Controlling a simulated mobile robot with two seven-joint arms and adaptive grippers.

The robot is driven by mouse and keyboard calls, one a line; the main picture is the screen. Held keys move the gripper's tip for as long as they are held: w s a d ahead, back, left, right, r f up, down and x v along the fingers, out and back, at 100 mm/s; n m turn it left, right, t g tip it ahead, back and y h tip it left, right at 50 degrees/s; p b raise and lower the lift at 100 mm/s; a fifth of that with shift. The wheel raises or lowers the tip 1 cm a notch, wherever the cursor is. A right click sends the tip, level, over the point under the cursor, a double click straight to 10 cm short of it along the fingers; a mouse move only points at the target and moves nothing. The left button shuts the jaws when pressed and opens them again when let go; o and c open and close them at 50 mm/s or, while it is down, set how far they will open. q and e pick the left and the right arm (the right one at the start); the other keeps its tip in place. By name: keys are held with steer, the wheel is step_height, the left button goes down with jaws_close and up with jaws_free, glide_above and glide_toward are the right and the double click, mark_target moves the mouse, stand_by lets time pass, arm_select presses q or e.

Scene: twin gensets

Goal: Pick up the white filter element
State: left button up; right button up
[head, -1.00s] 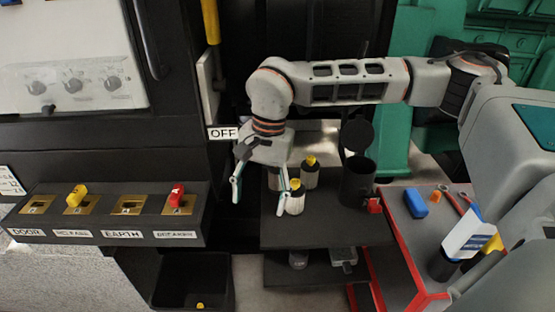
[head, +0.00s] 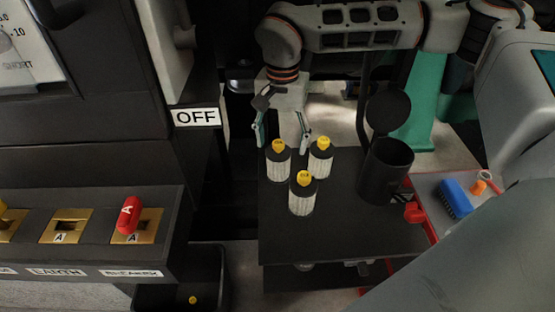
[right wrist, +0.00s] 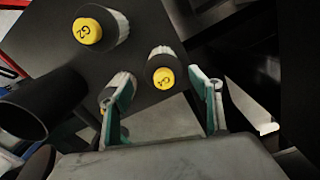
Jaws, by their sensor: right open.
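Three white ribbed filter elements with black tops and yellow caps stand upright on a black shelf (head: 350,235): a front one (head: 303,195), a back-left one (head: 278,162) and a back-right one (head: 320,160). My right gripper (head: 282,144) is open and empty, pointing down by the back pair. In the right wrist view, one element (right wrist: 163,72) shows between the open fingers (right wrist: 163,84). Another (right wrist: 118,90) is partly hidden by the left finger, and a third, marked G2 (right wrist: 87,31), stands farther off. I cannot tell whether a finger touches any. My left gripper is not in view.
A black open canister (head: 385,172) with a raised round lid stands right of the elements. A red-edged tray at the right holds a blue brush (head: 455,198). At the left is a switch panel with a red key (head: 129,215); a black bin (head: 215,290) sits below.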

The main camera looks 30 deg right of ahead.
mark_target(278, 161)
steer(key=f, duration=0.4)
steer(key=a+f, duration=0.1)
steer(key=f, duration=0.1)
steer(key=shift+s+b, duration=0.15)
steer(key=shift+b, duration=0.25)
steer(key=shift+f, duration=0.3)
steer(key=c, duration=1.2)
